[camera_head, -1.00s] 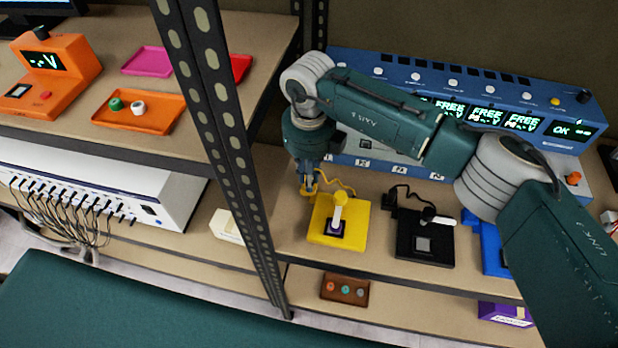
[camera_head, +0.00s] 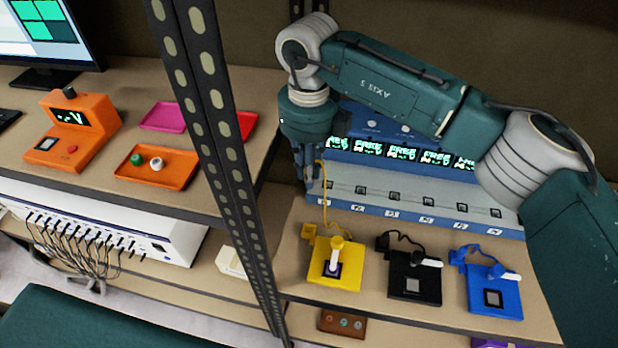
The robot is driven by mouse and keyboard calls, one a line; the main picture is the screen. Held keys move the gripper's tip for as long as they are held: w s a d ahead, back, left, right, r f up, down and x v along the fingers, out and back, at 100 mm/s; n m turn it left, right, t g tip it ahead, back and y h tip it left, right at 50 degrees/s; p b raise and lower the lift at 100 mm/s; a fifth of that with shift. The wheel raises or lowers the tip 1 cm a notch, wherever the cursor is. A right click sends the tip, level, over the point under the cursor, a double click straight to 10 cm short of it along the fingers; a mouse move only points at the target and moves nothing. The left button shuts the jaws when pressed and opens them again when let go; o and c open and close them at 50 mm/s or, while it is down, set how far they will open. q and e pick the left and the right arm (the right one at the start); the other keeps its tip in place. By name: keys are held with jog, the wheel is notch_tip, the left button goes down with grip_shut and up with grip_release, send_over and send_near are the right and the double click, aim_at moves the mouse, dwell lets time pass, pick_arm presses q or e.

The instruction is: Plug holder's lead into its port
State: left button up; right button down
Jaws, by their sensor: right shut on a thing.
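The yellow holder (camera_head: 333,279) stands on the shelf with a white-handled piece upright on it. Its thin yellow lead (camera_head: 325,215) runs up from the holder to my right gripper (camera_head: 316,186). My right gripper is shut on the lead's end, above and behind the holder, in front of the port panel; the plug itself is mostly hidden between the fingers. A row of small dark ports (camera_head: 395,193) lines the sloped panel of the blue machine (camera_head: 400,160), to the right of the gripper. The gripper covers part of the panel's left end. My left gripper is out of view.
A black holder (camera_head: 415,285) and a blue holder (camera_head: 494,298) stand to the right, leads lying behind them. A dark perforated post (camera_head: 222,140) rises left of my gripper. An orange device (camera_head: 70,135) and tray (camera_head: 150,178) sit on the left shelf.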

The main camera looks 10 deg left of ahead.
jog(key=shift+r, duration=0.3)
notch_tip(320, 180, down, 5)
jog(key=b, duration=0.4)
jog(key=shift+f, duration=0.2)
jog(key=shift+r, duration=0.1)
jog(key=w+d+b, duration=0.1)
jog(key=w+d, duration=0.3)
jog(key=d, duration=0.3)
jog(key=shift+w+b, duration=0.2)
jog(key=shift+b, duration=0.15)
jog(key=shift+a, duration=0.1)
